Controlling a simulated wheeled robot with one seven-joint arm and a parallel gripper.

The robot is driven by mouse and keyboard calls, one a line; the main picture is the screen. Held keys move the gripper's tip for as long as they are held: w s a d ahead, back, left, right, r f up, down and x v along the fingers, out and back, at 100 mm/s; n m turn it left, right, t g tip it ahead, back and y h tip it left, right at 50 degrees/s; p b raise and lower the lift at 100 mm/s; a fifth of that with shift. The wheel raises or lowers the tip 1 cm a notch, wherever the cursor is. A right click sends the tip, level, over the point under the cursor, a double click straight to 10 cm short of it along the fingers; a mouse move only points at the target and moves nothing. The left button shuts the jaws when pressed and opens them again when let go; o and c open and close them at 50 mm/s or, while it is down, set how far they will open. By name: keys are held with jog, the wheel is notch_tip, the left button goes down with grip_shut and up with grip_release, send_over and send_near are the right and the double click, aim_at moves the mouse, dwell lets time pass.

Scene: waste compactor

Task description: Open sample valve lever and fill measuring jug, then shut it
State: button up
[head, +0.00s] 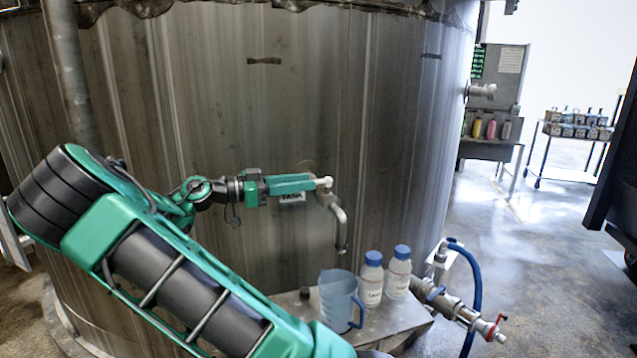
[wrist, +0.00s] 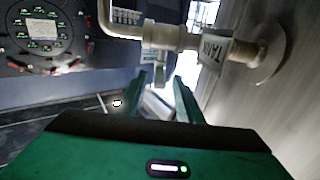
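The sample valve (head: 322,184) sticks out from the big steel tank, with its bent spout (head: 342,222) pointing down. My gripper (head: 312,183) is at the valve. In the wrist view, the gripper's green fingers (wrist: 172,85) stand apart with a gap between them. The pale valve lever (wrist: 160,72) shows just ahead of the fingertips, near the left finger; I cannot tell if they touch. The blue translucent measuring jug (head: 338,302) stands upright on the metal ledge, below the spout. Its contents cannot be made out.
Two white bottles with blue caps, the nearer (head: 371,282) and the farther (head: 398,273), stand right of the jug on the metal ledge (head: 395,322). A red-handled tap (head: 488,328) and blue hose (head: 473,285) lie further right. Open floor (head: 545,245) is at right.

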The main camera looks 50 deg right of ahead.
aim_at(326, 180)
jog(key=x, duration=0.6)
jog(key=shift+s+d, duration=0.1)
jog(key=shift+d, duration=0.1)
grip_shut()
